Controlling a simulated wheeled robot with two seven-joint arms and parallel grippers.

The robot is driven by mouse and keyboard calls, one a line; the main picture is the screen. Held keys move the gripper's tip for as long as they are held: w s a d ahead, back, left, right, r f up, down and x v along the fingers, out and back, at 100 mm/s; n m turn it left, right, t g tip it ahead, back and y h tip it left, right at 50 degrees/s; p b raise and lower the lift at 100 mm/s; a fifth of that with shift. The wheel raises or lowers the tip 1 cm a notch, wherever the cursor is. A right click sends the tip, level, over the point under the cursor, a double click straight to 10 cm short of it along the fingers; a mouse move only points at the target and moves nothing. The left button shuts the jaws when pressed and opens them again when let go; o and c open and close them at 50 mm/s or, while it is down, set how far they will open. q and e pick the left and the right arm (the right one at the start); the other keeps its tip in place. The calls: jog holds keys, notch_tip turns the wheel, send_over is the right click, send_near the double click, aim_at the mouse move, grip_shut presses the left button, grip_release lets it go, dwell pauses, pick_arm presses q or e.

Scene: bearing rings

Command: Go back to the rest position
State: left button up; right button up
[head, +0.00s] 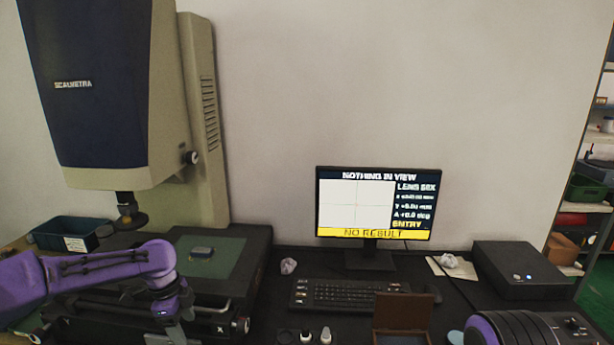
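My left arm (95,275), purple and black, comes in from the left and folds back low in front of the measuring machine. Its black end part near the bottom edge shows no clear fingertips, so I cannot tell whether the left gripper is open or shut. My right arm (505,330), purple with black ribs, shows only at the bottom right edge; its gripper is out of view. A small blue-grey piece (201,252) lies on the green plate (225,262) of the machine's stage, apart from my arm.
The measuring machine (100,110) stands at the left, a blue bin (68,232) beside it. A monitor (379,204) reads "NOTHING IN VIEW" and "NO RESULT". A keyboard (345,295), an open brown box (402,312), small bottles (306,336) and a black box (525,270) occupy the table.

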pick_arm(q)
jog(key=s+d+f+n+h+b, duration=0.1)
jog(key=s+d+f+n, duration=0.4)
jog(key=f, duration=0.4)
jog(key=s+d+f+n+t+b, duration=0.1)
jog(key=s+d+f+n+b, duration=0.15)
jog(key=s+f, duration=0.5)
jog(key=s+d+f+n+h+b, duration=0.1)
jog(key=s+d+f+n, duration=0.4)
jog(key=f, duration=0.4)
jog(key=s+a+f+n+y+b, duration=0.1)
jog(key=s+a+f+n, duration=0.15)
jog(key=s, duration=0.25)
jog(key=s+a+f+n+y, duration=0.1)
jog(key=s+f+n, duration=0.2)
jog(key=s, duration=0.2)
jog(key=s+a+r+n+t+y+b, duration=0.1)
jog(key=s+a+n+y, duration=0.3)
jog(key=s+a, duration=0.5)
jog(key=shift+s+a+r+n+t+y, duration=0.3)
jog(key=shift+s+r+n+t+y, duration=0.15)
jog(key=shift+s+n, duration=0.35)
